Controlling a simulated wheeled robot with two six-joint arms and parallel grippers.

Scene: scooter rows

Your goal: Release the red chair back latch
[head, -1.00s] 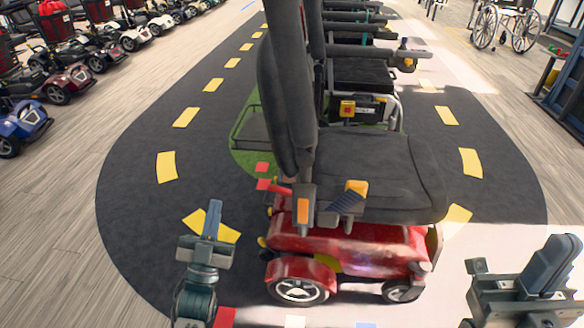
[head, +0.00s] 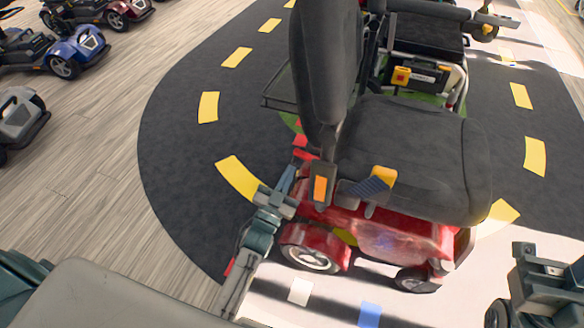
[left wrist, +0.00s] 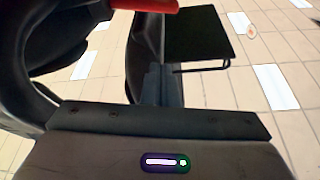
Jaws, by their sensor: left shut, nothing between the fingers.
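The red scooter (head: 390,235) stands side-on in the head view, with a dark seat (head: 415,150) and an upright back (head: 322,65). A small red lever (head: 304,155) shows at the foot of the back; it looks like the latch. A red bar (left wrist: 143,5) crosses the top of the left wrist view. My left gripper (head: 287,178) is shut and empty, just below the lever. Whether it touches the lever is unclear. Its fingers also show in the left wrist view (left wrist: 161,85). My right gripper (head: 540,270) is right of the scooter, away from it; its jaws are unclear.
A dark seat and frame of another chair (head: 430,70) stand close behind the red one. Blue (head: 75,50) and grey (head: 20,120) scooters stand at the left. The dark track with yellow dashes between them is clear.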

